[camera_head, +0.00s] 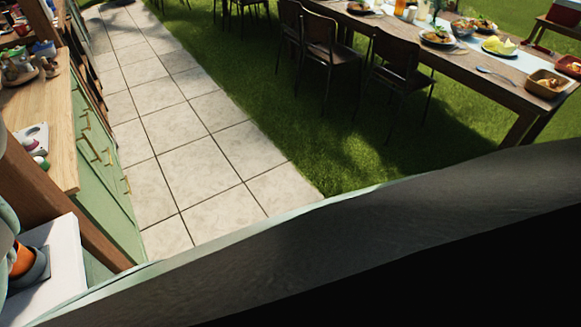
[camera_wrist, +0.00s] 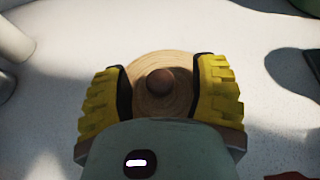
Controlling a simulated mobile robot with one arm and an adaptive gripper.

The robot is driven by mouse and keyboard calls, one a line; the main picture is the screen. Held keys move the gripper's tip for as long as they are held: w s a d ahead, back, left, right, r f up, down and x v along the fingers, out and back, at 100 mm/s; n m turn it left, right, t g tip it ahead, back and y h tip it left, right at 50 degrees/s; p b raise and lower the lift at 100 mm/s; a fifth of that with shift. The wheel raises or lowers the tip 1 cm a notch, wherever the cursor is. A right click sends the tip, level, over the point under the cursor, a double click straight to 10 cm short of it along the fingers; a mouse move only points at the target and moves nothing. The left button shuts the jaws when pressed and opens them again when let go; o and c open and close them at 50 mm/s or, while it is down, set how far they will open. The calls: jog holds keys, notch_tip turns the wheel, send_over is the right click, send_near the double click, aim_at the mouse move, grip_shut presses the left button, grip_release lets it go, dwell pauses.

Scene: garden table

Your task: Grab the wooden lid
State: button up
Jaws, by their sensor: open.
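The wooden lid (camera_wrist: 178,64) is round and pale, with a darker brown knob (camera_wrist: 160,82) at its middle. It shows in the wrist view between the two yellow ridged fingers of my gripper (camera_wrist: 160,72). The fingers stand apart, one on each side of the lid. I cannot tell whether they touch its rim. The lower edge of the lid is hidden behind the gripper's palm.
In the wrist view a pale speckled surface (camera_wrist: 70,45) surrounds the lid. In the head view a wooden counter (camera_head: 52,115) stands at left, a tiled path (camera_head: 190,155) lies clear, and chairs (camera_head: 321,45) line a laid dining table (camera_head: 505,88) at right. A dark shape blocks the bottom.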

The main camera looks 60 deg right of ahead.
jog(key=shift+o, duration=0.3)
grip_shut()
dwell(0.3)
